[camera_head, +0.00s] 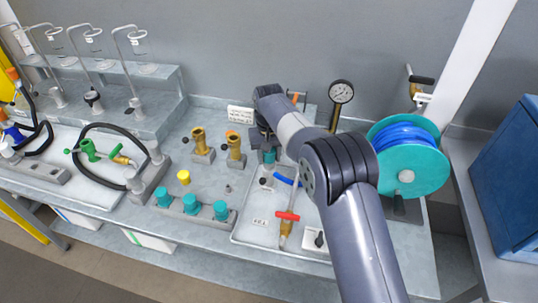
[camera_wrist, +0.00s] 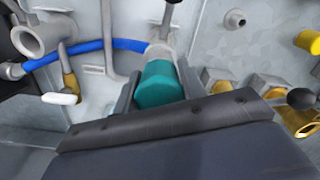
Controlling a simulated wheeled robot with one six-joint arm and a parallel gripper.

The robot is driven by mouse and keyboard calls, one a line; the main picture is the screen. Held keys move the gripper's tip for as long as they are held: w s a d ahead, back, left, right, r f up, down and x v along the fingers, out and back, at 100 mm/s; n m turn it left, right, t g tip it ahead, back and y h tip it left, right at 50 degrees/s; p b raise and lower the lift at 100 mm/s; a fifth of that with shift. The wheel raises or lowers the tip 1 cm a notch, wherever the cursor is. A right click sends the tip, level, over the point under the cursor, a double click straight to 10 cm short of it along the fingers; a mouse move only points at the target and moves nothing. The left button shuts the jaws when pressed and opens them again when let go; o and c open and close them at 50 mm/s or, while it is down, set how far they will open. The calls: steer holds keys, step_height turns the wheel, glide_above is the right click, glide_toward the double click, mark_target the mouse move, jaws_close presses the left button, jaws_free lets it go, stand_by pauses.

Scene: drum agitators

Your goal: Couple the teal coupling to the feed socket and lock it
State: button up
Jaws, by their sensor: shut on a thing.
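My gripper (camera_wrist: 160,88) is shut on the teal coupling (camera_wrist: 162,84), with one jaw on each side of it. In the wrist view a grey fitting (camera_wrist: 160,52) sits directly beyond the coupling's far end; I cannot tell whether they are joined or only lined up. The coupling also shows in the head view (camera_head: 269,156), below my gripper (camera_head: 264,142). I cannot tell for sure which part is the feed socket, nor the lock's state.
A red-handled valve (camera_head: 287,215) and a gauge (camera_head: 341,92) are close to my arm. A teal reel (camera_head: 430,165) of blue hose stands right. Brass fittings (camera_head: 199,140) and a block with teal caps (camera_head: 191,205) stand left. Brass parts (camera_wrist: 270,85) lie right of the jaws.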

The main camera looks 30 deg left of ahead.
steer(key=o, duration=1.3)
steer(key=shift+c, duration=0.5)
step_height(320, 180, up, 6)
steer(key=p, duration=0.4)
steer(key=shift+f, duration=0.25)
steer(key=shift+r, duration=2.3)
